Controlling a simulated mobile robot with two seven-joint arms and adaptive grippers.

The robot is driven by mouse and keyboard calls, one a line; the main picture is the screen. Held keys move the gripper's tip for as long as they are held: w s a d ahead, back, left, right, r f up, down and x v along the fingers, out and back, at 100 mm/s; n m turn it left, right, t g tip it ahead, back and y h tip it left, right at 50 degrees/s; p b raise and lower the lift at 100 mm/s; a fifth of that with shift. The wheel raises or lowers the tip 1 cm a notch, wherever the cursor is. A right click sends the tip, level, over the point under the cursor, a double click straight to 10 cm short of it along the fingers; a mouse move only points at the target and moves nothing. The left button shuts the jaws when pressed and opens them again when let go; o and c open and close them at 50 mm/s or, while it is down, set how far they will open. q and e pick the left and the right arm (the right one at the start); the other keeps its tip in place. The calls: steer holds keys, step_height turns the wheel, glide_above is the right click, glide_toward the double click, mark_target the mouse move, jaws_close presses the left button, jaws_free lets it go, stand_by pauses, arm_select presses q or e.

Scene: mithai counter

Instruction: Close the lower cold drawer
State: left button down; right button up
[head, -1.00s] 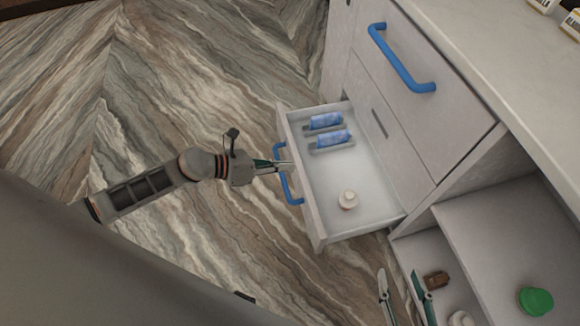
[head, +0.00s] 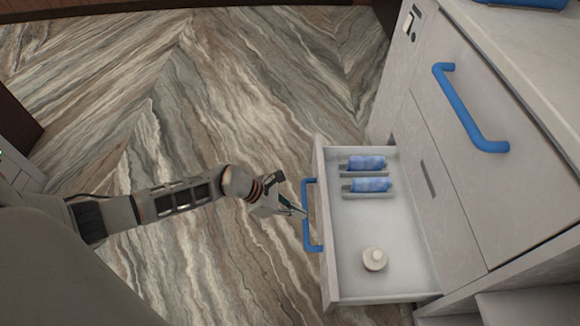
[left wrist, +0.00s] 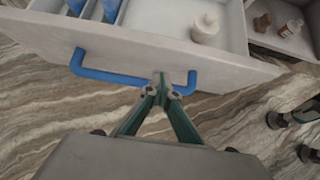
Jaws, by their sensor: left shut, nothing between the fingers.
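The lower cold drawer (head: 405,287) stands pulled out of the white cabinet, with a blue bar handle (head: 306,218) on its front. It also shows in the left wrist view (left wrist: 150,42). Inside lie two blue packs (head: 368,174) in grey holders and a white round-capped jar (head: 374,259). My left gripper (head: 303,212) is shut and empty, its fingertips at the handle. In the left wrist view the fingertips (left wrist: 161,84) are near the right part of the handle (left wrist: 110,75); I cannot tell whether they touch. My right gripper is not in the head view.
An upper drawer with a blue handle (head: 466,110) is shut above. The counter top (head: 510,40) overhangs at the right. An open shelf lies at the lower right. In the left wrist view, a brown item (left wrist: 262,22) and a bottle (left wrist: 291,27) stand in it. The floor left of the drawer is clear.

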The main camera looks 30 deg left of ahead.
mark_target(322, 217)
arm_select(q)
steer(key=shift+w+d+f, duration=0.15)
steer(key=shift+w+d, duration=0.55)
steer(key=shift+d, duration=0.25)
steer(key=shift+w+d+f, duration=0.15)
steer(key=shift+w+d, duration=0.5)
steer(key=shift+d, duration=0.3)
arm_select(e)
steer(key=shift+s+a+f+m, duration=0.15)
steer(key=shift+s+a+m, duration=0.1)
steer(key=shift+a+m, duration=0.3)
arm_select(q)
steer(key=shift+d, duration=0.1)
